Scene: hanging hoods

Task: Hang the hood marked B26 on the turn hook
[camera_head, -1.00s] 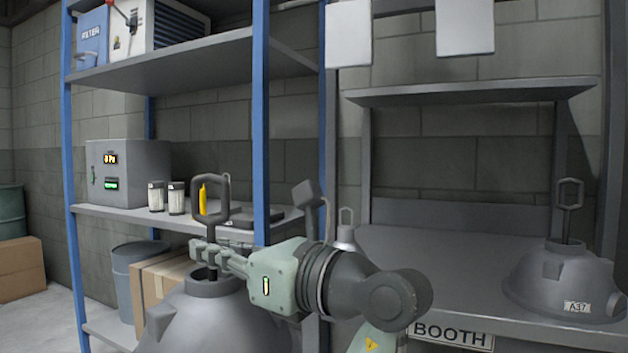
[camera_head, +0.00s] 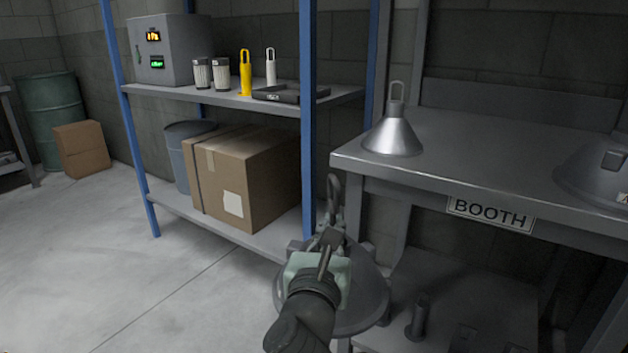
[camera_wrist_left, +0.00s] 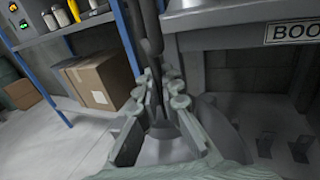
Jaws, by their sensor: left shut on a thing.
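A grey domed hood (camera_head: 368,293) with a dark loop on its stem hangs in my left gripper (camera_head: 331,240), low in front of the blue shelf post and the bench's left end. The gripper is shut on its stem, which also shows between the left fingers (camera_wrist_left: 158,108) in the left wrist view. My wrist covers part of this hood, and no marking on it is readable. A second domed hood (camera_head: 597,172) is cut by the right edge, on the bench. A shiny cone-shaped hood (camera_head: 393,137) stands at the bench's left end. I cannot make out the turn hook. My right gripper is not in view.
The bench (camera_head: 480,155) carries a BOOTH sign (camera_head: 490,213). Blue-post shelving on the left holds a meter box (camera_head: 172,50), canisters and a cardboard box (camera_head: 245,178). Dark pegs (camera_head: 418,316) stand on a low surface under the bench. Open floor (camera_head: 90,260) lies to the left.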

